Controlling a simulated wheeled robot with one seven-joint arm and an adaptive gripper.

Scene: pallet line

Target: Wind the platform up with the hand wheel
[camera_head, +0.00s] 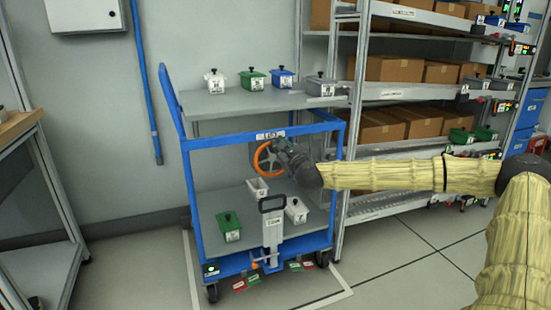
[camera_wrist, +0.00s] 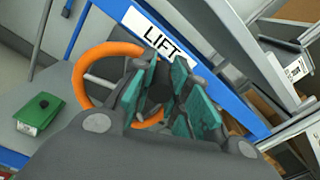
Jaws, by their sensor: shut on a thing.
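The orange hand wheel (camera_head: 258,160) is on the front of the blue cart, under its upper shelf. In the wrist view the wheel (camera_wrist: 85,70) curves behind my fingers, beside a white LIFT label (camera_wrist: 152,36). My gripper (camera_head: 281,151) reaches the wheel's right side. In the wrist view its teal-padded fingers (camera_wrist: 168,88) are closed at the wheel, with a dark part between them; they hide much of the rim and grip. The cart has a grey upper platform (camera_head: 215,104) and a grey lower deck (camera_head: 212,203).
Small white, green, blue and grey lidded bins stand on the upper platform. A green bin (camera_head: 229,226) and white bins are on the lower deck. A pallet-jack-like handle (camera_head: 272,232) stands at the cart's front. A rack with cardboard boxes (camera_head: 394,68) is close on the right.

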